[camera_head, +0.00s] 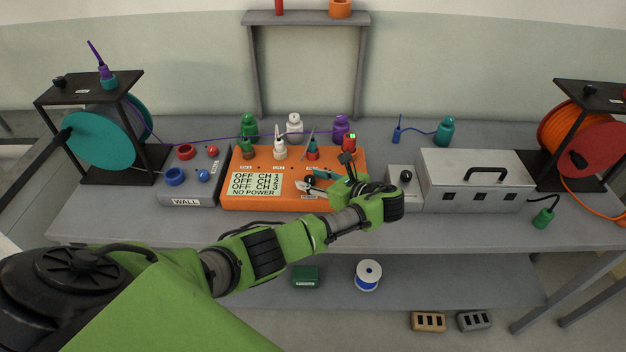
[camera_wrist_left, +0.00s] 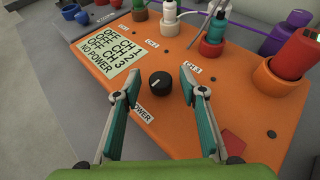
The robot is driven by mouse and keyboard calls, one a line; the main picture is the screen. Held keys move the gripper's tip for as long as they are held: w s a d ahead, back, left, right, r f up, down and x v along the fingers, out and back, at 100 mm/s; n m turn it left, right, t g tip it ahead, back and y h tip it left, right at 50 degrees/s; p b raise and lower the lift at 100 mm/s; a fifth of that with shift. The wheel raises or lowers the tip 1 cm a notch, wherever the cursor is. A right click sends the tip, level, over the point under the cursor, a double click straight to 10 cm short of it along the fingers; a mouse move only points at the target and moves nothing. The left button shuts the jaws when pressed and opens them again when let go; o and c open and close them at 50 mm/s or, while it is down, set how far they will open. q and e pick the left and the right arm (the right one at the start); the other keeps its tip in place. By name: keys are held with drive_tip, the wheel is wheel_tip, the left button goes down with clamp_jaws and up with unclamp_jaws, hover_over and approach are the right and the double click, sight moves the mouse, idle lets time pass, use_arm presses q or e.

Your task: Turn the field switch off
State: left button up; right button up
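An orange box (camera_head: 268,200) stands in the middle of the bench, with a display panel (camera_head: 256,184) reading OFF CH 1, OFF CH 2, OFF CH 3, NO POWER. It carries a black round knob (camera_wrist_left: 160,83) with a white pointer line, beside a partly hidden label reading POWER. My left gripper (camera_wrist_left: 160,92) is open, its two teal fingers on either side of the knob with gaps; contact is not visible. A small grey box with another black knob (camera_head: 406,177) stands right of the orange box; no label on it is readable. My right gripper is not in view.
Colored plugs stand in sockets along the orange box's back edge, including a red and green one (camera_wrist_left: 292,60). A grey WALL box (camera_head: 188,190) is at left, a metal case (camera_head: 478,182) at right. Cable reels (camera_head: 100,138) stand at both ends. A purple cable crosses behind.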

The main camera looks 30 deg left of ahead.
use_arm(q)
drive_tip(key=shift+d, duration=0.1)
drive_tip(key=v, duration=1.2)
drive_tip(key=shift+s, duration=0.1)
